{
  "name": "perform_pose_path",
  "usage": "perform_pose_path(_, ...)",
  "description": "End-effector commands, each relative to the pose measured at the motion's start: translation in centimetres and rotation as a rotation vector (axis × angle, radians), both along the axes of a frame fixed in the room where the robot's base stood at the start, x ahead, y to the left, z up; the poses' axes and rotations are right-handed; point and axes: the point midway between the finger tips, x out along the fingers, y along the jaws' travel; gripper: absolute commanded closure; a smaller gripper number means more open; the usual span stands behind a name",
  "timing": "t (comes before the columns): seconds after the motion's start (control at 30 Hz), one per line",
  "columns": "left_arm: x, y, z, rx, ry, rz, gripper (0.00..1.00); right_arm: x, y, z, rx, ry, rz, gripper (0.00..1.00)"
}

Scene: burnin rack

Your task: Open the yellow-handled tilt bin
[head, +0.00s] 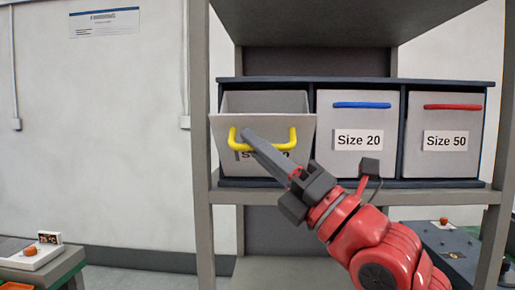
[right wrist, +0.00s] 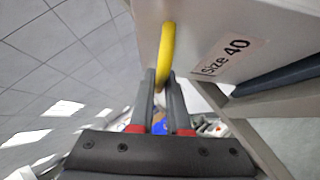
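The yellow-handled bin (head: 222,131) is the left one of three grey bins in the rack. Its front is tilted outward at the top, with an open gap behind it. Its yellow handle (head: 268,147) is a U-shaped bar above a label partly hidden by my arm; the right wrist view shows "Size 40" on the label (right wrist: 224,57). My right gripper (head: 247,135) is at the left part of the handle. In the right wrist view the handle (right wrist: 166,48) runs between the close-set fingertips, which appear shut on it. My left gripper is not in view.
The blue-handled "Size 20" bin (head: 335,115) and red-handled "Size 50" bin (head: 420,120) beside it are closed. Rack uprights (head: 200,220) stand at the sides. A bench with a small device (head: 32,256) is at lower left.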

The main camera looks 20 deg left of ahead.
Motion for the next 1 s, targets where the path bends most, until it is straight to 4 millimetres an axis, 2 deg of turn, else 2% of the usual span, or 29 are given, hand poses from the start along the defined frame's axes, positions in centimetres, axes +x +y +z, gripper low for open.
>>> perform_pose_path(0.03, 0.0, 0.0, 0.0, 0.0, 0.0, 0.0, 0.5, 0.0, 0.0, 0.0, 0.0, 0.0, 0.0, 0.76)
perform_pose_path(0.13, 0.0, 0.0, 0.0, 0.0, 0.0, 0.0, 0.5, 0.0, 0.0, 0.0, 0.0, 0.0, 0.0, 0.58)
perform_pose_path(0.17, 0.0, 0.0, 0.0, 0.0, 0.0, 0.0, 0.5, 0.0, 0.0, 0.0, 0.0, 0.0, 0.0, 0.56)
perform_pose_path(0.63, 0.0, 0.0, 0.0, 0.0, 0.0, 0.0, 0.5, -0.1, -0.4, -0.3, 0.0, -0.001, -0.001, 0.56)
perform_pose_path(0.77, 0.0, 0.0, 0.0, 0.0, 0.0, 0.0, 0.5, -0.5, -2.0, -1.2, 0.001, -0.001, -0.005, 0.56)
perform_pose_path(1.0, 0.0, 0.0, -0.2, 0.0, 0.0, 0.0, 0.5, -2.2, -7.2, -4.5, 0.002, -0.002, -0.007, 0.56)
